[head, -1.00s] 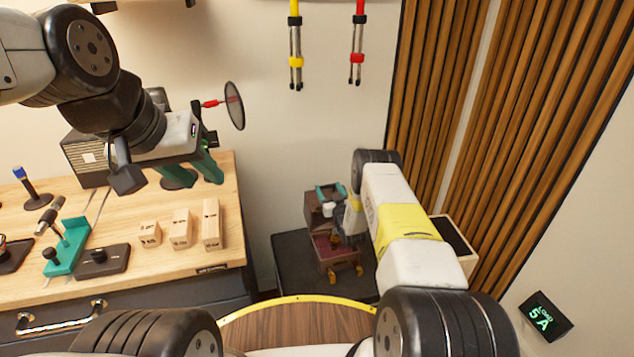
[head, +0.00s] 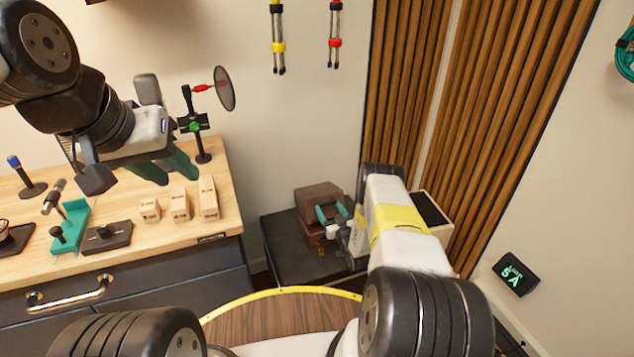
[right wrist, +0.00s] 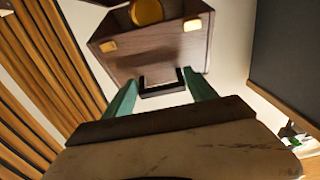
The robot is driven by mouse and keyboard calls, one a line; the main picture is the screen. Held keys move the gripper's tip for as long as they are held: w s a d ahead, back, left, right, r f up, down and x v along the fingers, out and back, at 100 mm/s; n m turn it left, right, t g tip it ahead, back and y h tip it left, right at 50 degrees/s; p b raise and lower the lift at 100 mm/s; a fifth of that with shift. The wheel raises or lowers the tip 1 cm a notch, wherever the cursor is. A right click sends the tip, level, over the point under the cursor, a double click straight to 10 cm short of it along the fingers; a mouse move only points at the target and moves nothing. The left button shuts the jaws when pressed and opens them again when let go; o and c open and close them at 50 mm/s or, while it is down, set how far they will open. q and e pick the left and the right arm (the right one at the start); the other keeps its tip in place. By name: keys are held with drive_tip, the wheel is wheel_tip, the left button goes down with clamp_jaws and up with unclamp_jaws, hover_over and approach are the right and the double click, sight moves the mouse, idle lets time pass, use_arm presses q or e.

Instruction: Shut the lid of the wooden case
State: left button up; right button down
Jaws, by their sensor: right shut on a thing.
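The dark brown wooden case (head: 311,229) stands on a black surface right of the workbench. Its lid (head: 320,195) is down over the body; whether a gap remains is hard to tell in the head view. My right gripper (head: 333,214) is at the case's front right, its teal fingers by the lid. A wooden panel of the case (right wrist: 155,50) with brass fittings shows beyond. My left gripper (head: 167,168) is open and empty above the workbench.
A round wooden top with a yellow edge (head: 285,312) is in front. A pale open box (head: 440,235) stands right of the case, near the slatted wall.

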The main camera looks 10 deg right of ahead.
sight(326, 214)
drive_tip(key=s+f, duration=0.1)
drive_tip(key=f, duration=0.2)
drive_tip(key=s+f, duration=0.1)
drive_tip(key=f, duration=0.1)
drive_tip(key=shift+s+d+f, duration=0.1)
drive_tip(key=shift+s+d, duration=0.2)
drive_tip(key=shift+s, duration=0.05)
drive_tip(key=c, duration=2.1)
unclamp_jaws()
drive_tip(key=shift+s+f, duration=0.2)
drive_tip(key=shift+f, duration=0.45)
drive_tip(key=shift+s+f, duration=0.2)
drive_tip(key=shift+f, duration=0.45)
drive_tip(key=shift+c, duration=0.2)
drive_tip(key=o, duration=1.9)
drive_tip(key=shift+w+r, duration=0.1)
drive_tip(key=shift+r, duration=0.1)
drive_tip(key=shift+c, duration=0.2)
drive_tip(key=s+d, duration=0.1)
drive_tip(key=s, duration=0.6)
drive_tip(key=shift+s+d, duration=0.3)
drive_tip(key=shift+s, duration=0.05)
drive_tip(key=shift+f, duration=0.1)
